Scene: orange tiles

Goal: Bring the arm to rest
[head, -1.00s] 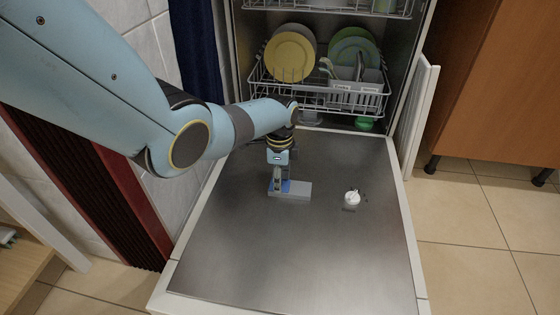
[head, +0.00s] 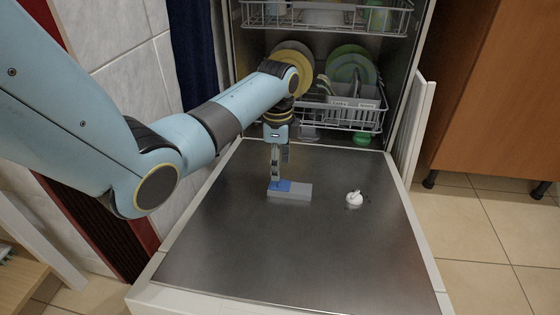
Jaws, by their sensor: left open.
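My left arm comes in from the left, and my left gripper (head: 279,172) points down over the lowered dishwasher door (head: 330,250). The gripper is open, and I see nothing held in it. Its fingertips are just above or at the blue end of a small grey and blue block (head: 296,192) lying on the door; I cannot tell whether they touch. My right gripper is not in view.
A white cap (head: 354,199) sits on the door to the right. Behind is the dishwasher's lower rack (head: 345,116) with plates, and an upper rack (head: 330,20) with dishes. A wooden cabinet (head: 500,90) stands at the right. The door's front part is clear.

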